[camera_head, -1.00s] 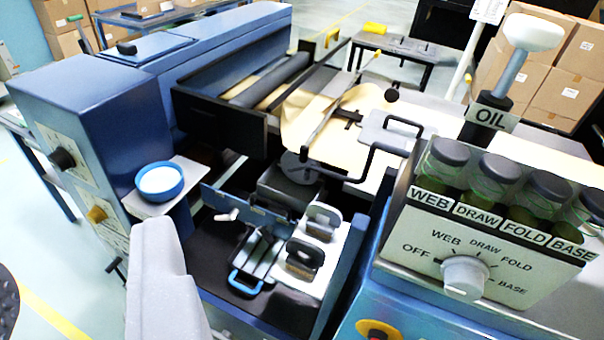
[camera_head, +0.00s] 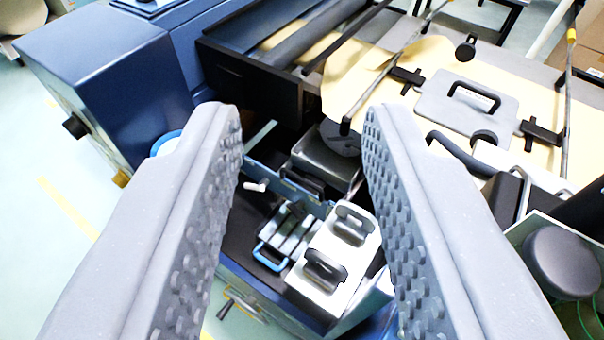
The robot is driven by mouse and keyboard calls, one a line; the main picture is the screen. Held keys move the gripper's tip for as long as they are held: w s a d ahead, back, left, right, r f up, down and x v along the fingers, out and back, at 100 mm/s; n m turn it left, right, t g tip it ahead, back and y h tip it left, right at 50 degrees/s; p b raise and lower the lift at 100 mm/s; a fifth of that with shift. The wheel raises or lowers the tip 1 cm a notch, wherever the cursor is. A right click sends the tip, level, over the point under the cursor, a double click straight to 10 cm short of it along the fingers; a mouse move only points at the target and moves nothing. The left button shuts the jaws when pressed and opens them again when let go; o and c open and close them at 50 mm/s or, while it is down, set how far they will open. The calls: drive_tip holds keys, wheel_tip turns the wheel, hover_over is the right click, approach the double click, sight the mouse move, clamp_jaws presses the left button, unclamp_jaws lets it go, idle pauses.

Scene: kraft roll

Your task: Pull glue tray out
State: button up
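What looks like the glue tray (camera_head: 292,232), a small grey slotted tray with a blue loop handle (camera_head: 270,258) at its near end, sits in the dark well of the blue machine. My gripper (camera_head: 302,115) is wide open, with a ridged grey finger on each side of the picture. Nothing is between the fingers. The tray and its handle show in the gap between them, beyond and apart from both. The tray's far end is partly hidden by a dark part.
A light block with two black handles (camera_head: 335,255) stands close to the tray's right. A grey plate with a black handle (camera_head: 468,100) lies on the kraft paper. A blue cabinet (camera_head: 110,85) is at left.

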drive_tip(key=w+f+n+g+p, duration=0.3)
drive_tip(key=w+f+g+p, duration=0.1)
drive_tip(key=w, duration=0.9)
drive_tip(key=n+g+h+p, duration=0.1)
drive_tip(key=n+g+p, duration=0.7)
drive_tip(key=g+p, duration=0.15)
hover_over(301, 178)
drive_tip(key=s+a, duration=0.2)
drive_tip(key=s, duration=0.1)
wheel_tip(301, 178, down, 29)
drive_tip(key=w+f, duration=0.1)
drive_tip(key=f, duration=0.3)
drive_tip(key=w+d+f, duration=0.1)
drive_tip(key=f, duration=0.4)
drive_tip(key=d+f+p, duration=0.1)
drive_tip(key=f, duration=0.3)
drive_tip(key=shift+w+f, duration=0.15)
drive_tip(key=shift+w, duration=0.25)
